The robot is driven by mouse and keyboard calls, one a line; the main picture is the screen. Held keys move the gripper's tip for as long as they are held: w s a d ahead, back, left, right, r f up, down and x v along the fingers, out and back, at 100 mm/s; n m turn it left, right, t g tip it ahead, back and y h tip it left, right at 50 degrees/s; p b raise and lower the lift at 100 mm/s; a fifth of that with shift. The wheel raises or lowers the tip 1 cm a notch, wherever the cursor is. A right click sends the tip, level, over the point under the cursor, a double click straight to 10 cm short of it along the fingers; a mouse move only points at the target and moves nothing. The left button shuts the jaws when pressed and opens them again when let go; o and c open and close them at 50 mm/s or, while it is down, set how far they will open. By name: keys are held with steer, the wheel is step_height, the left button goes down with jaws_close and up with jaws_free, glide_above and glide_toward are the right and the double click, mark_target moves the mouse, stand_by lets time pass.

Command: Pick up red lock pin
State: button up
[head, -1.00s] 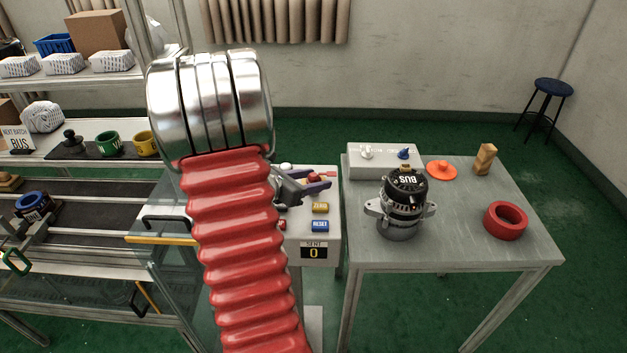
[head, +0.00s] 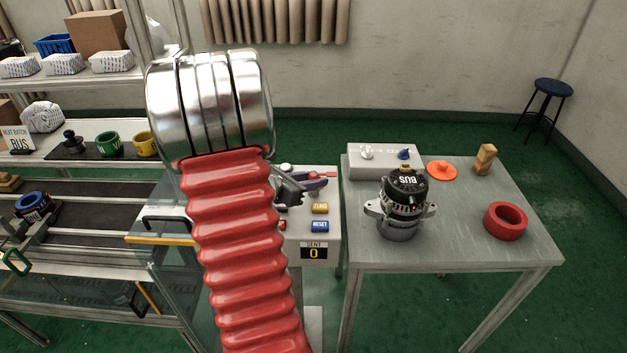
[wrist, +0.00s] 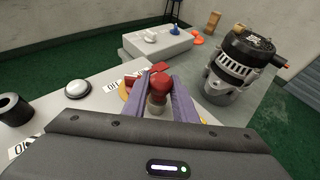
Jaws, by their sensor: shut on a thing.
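The red lock pin (wrist: 158,83) stands upright between the two purple fingers of my gripper (wrist: 159,92) in the wrist view. Its red head shows, and a pale metal part is below it. My gripper is shut on it, with a finger on each side. In the head view my gripper (head: 318,181) is over the white control panel, partly hidden behind my arm. A red bit of the pin's area shows by the fingertips there, but the pin itself is hard to make out.
The panel has a yellow button (head: 320,208) and a blue reset button (head: 320,226). To the right, a grey table (head: 480,245) holds an alternator (head: 402,205), a red ring (head: 506,221), an orange disc (head: 441,170), a wooden block (head: 485,159) and a grey box (head: 368,172).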

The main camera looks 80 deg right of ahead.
mark_target(313, 174)
step_height(313, 174, up, 10)
steer(key=shift+f, duration=0.1)
stand_by(0.4)
stand_by(0.5)
steer(key=shift+r, duration=2.5)
